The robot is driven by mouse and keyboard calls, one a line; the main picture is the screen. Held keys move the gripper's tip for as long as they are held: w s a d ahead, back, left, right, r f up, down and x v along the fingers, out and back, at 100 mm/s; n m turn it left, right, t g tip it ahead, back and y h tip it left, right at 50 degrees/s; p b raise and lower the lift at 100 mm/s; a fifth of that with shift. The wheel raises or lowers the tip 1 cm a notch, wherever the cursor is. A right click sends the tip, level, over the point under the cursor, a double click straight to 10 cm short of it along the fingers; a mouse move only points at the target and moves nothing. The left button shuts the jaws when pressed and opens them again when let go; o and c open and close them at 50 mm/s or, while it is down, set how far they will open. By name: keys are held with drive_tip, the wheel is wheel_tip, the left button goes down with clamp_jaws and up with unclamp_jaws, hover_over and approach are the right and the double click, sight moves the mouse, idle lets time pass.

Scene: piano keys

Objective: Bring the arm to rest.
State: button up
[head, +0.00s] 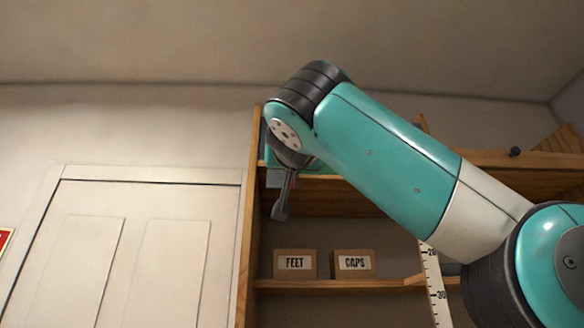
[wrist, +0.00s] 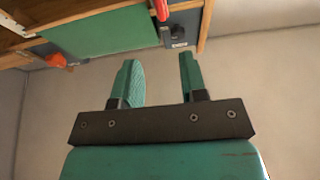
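My arm (head: 385,160) reaches from the lower right up to the middle of the head view, with its wrist end bent downward. Below the wrist joint, one dark finger of my gripper (head: 282,198) shows; the rest is hidden behind the arm. In the wrist view my gripper (wrist: 159,64) has its two teal fingers apart, with nothing between them. It is open and empty, and touches nothing that I can see. No piano keys show in either view.
A wooden shelf unit (head: 249,215) stands behind the arm, holding boxes marked FEET (head: 294,265) and CAPS (head: 353,264). A white ruler (head: 435,285) hangs near them. A white door (head: 125,250) is at left. The wrist view shows a teal panel (wrist: 105,32) and red objects above.

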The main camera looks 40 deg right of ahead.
idle(0.4)
drive_tip(key=w+a+f+n+t+y, duration=0.2)
drive_tip(key=w+a+f+n+y, duration=0.6)
drive_tip(key=a+f+y, duration=0.1)
drive_tip(key=w+a+f+n+g+y, duration=0.1)
drive_tip(key=a+f+n+g+y, duration=0.15)
drive_tip(key=f, duration=0.65)
drive_tip(key=w+a+f+n+g+y, duration=0.1)
drive_tip(key=a+f+n+g+y, duration=0.2)
drive_tip(key=f, duration=0.7)
drive_tip(key=s+a+f+g+y, duration=0.1)
drive_tip(key=s+f+g, duration=0.3)
drive_tip(key=f, duration=0.5)
drive_tip(key=s+a+f+g+y, duration=0.1)
drive_tip(key=s+f+g, duration=0.25)
drive_tip(key=f, duration=0.55)
drive_tip(key=s+d+f+g, duration=0.1)
drive_tip(key=s+f+g, duration=0.6)
drive_tip(key=s+f, duration=0.6)
drive_tip(key=s, duration=0.5)
drive_tip(key=shift+f+g, duration=0.3)
drive_tip(key=shift+f, duration=0.1)
